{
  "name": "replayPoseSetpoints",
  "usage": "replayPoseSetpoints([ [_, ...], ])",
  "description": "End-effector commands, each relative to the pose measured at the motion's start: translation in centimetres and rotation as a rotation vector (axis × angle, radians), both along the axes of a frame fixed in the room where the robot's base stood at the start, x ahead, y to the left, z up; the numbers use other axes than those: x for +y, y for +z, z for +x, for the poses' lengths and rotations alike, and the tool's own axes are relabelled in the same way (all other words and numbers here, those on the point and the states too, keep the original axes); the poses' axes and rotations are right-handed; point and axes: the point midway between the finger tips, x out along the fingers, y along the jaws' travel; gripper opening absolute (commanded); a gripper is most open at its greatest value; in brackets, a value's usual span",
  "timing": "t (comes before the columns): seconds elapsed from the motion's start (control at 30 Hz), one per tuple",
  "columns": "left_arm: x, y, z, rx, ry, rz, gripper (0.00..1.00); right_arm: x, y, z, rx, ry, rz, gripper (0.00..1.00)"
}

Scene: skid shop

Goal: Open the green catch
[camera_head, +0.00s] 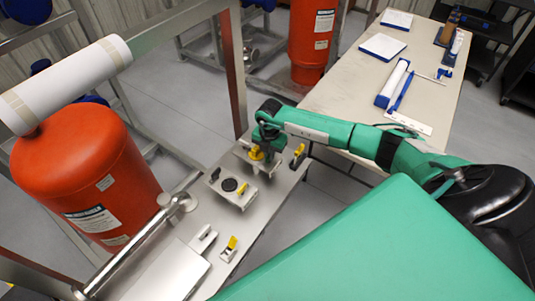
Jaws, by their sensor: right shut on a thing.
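My right gripper (264,151) points down over the back metal fitting (275,167) on the grey bench. It is shut on a small catch there, mostly hidden by the gripper itself. I cannot make out a green catch apart from my own green arm. A yellow piece (256,154) shows right at the fingers, and a yellow-and-black catch (298,151) stands just right of them. In front is a second fitting (246,199) with a dark round port (229,184) and yellow pieces. My left gripper is not in view.
An orange tank (85,175) with a white roll (65,85) above it stands at left. A steel pipe (140,245) and another yellow catch (231,244) are at the near bench end. A metal post (233,75) rises behind my gripper. A beige table (345,80) stands beyond.

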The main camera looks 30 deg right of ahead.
Motion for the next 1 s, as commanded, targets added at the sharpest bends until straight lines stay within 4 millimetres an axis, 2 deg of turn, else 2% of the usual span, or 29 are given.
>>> replayPoseSetpoints([
  [0.1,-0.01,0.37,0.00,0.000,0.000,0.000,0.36,0.06,0.01,-0.09,0.003,-0.064,0.002,0.00],
  [0.5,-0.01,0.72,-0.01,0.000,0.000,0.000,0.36,0.06,0.07,-0.09,0.003,-0.125,0.001,0.00],
  [0.53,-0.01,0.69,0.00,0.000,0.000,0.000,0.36,0.05,0.01,-0.09,0.003,-0.136,0.001,0.10],
  [0.63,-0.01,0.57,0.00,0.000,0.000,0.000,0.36,0.03,-0.06,-0.06,0.001,-0.132,0.000,0.30],
  [1.0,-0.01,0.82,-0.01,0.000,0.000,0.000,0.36,0.00,0.32,-0.01,0.000,-0.130,0.001,0.30],
])
